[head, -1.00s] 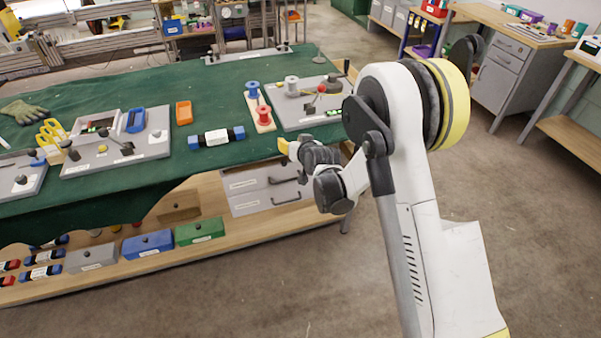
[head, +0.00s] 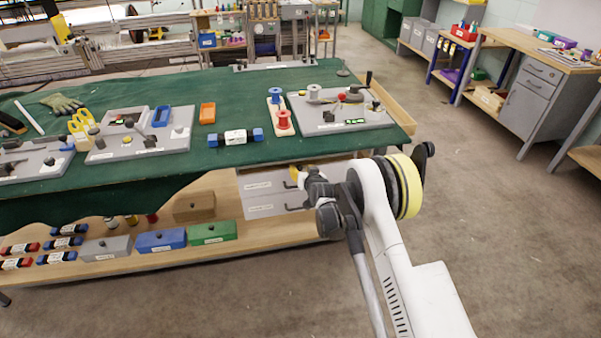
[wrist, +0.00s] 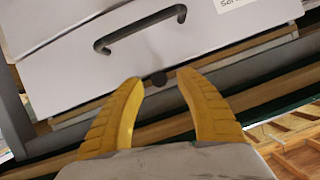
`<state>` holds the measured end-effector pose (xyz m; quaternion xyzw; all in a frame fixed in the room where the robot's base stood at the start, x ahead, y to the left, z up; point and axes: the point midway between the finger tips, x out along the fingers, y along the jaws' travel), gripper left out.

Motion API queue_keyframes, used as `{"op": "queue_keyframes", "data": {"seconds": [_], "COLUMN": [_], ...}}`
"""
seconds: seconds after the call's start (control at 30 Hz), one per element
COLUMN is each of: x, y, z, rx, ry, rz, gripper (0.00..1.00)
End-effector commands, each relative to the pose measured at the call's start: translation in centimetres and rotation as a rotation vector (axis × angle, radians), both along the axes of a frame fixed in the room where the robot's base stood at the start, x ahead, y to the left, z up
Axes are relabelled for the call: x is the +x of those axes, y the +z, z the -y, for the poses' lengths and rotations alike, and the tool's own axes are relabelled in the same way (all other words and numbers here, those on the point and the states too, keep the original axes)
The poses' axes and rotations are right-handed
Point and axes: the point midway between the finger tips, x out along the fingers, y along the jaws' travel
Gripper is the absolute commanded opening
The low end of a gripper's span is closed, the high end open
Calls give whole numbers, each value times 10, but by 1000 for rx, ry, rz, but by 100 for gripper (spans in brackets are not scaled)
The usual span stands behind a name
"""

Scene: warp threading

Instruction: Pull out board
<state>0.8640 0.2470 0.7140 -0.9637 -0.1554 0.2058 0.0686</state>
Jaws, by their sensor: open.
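In the wrist view, a thin wooden board edge (wrist: 240,47) runs slantwise beside the grey drawer front. A small dark round knob (wrist: 158,79) sits on this strip. My gripper (wrist: 160,77) is open, with its two yellow fingers on either side of the knob in the picture. I cannot tell whether they touch it. In the head view my gripper (head: 294,176) is below the tabletop's front edge, at the upper part of the drawer unit (head: 262,190). The board and knob are not clear there.
A black drawer handle (wrist: 138,28) is close to the fingers. The green-covered table (head: 180,168) holds several panels, spools and a blue-ended cylinder (head: 236,137). Lidded boxes (head: 161,241) stand on the lower shelf. The floor (head: 520,240) at the right is clear.

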Motion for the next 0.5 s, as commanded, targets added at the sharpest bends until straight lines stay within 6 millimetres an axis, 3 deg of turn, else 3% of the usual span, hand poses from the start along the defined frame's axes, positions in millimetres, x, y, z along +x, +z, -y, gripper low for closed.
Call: {"op": "queue_keyframes", "data": {"seconds": [0.4,0.5], "x": [10,10], "y": [-3,-3], "z": [-4,-3], "rx": [0,0], "ry": [0,0], "rz": [0,0], "gripper": [42,13]}}
